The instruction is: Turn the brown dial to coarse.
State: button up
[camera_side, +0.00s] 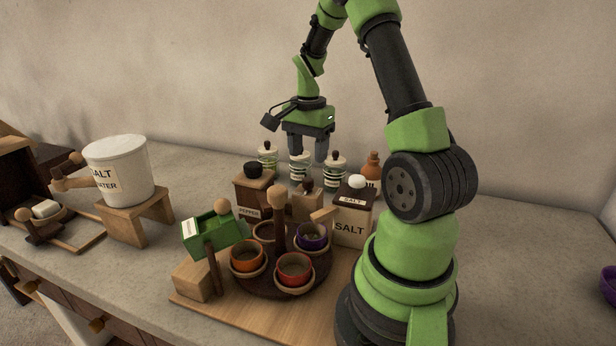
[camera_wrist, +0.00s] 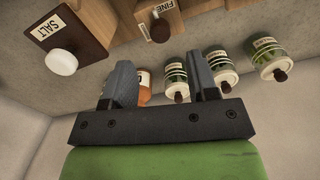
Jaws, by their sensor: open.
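The brown dial (camera_side: 307,187) sits on a small wooden box (camera_side: 307,205) between the pepper box and the salt box. In the wrist view the dial (camera_wrist: 161,30) is a dark round knob beside a label reading FINE (camera_wrist: 165,6). A coarse mark is not readable. My gripper (camera_side: 306,155) points down, open and empty, above and apart from the row of boxes and jars. In the wrist view my gripper (camera_wrist: 160,62) shows two grey fingers spread apart, with the dial beyond the fingertips.
The salt box (camera_side: 350,222) with a white knob and the pepper box (camera_side: 252,192) flank the dial's box closely. Several striped jars (camera_side: 300,168) and an orange bottle (camera_side: 372,168) stand behind. A dark round carousel (camera_side: 283,288) with cups and a tall post stands in front.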

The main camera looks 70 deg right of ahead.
aim_at(308, 179)
notch_tip(308, 179, down, 7)
jog(key=shift+r, duration=0.15)
jog(key=shift+c, duration=0.3)
jog(key=c, duration=0.9)
